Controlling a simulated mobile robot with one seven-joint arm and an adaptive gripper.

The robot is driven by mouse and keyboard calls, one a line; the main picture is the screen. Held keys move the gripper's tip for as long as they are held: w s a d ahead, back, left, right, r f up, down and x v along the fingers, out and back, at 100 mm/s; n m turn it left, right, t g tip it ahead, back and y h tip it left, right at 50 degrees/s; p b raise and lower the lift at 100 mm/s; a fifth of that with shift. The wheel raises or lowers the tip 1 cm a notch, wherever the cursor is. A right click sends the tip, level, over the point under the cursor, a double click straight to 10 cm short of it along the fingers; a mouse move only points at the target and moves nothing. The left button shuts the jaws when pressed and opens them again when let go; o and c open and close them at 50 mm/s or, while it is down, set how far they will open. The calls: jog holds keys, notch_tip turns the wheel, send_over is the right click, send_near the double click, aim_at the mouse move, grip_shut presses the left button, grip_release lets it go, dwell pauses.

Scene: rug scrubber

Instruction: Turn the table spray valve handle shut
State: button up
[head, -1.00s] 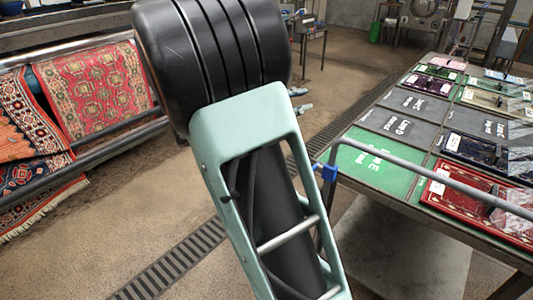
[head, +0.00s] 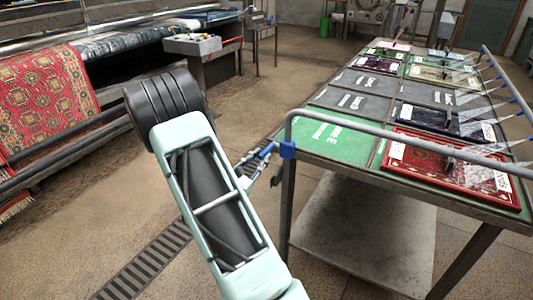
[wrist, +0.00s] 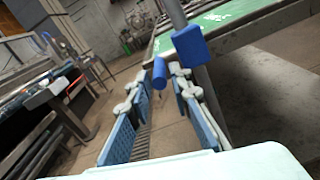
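The spray valve is a blue block (head: 288,150) on the grey pipe at the table's near left corner. In the wrist view the valve body (wrist: 190,47) is at upper centre, and its blue handle (wrist: 160,73) sticks out to the left and toward me. My gripper (wrist: 158,95) is open, with a blue-padded finger on each side. The handle's end appears between or just beyond the fingertips; I cannot tell whether they touch it. In the head view my gripper (head: 256,162) is beside the valve, partly hidden by my arm.
The metal table (head: 345,170) holds several rug samples. The grey pipe (head: 400,135) runs above its near edge, and blue nozzles (head: 507,88) spray along the right side. A rug machine with a red patterned rug (head: 45,95) stands left. A drain grate (head: 150,262) crosses the floor.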

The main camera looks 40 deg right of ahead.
aim_at(272, 146)
jog(key=shift+x, duration=2.2)
jog(key=shift+c, duration=0.3)
grip_shut()
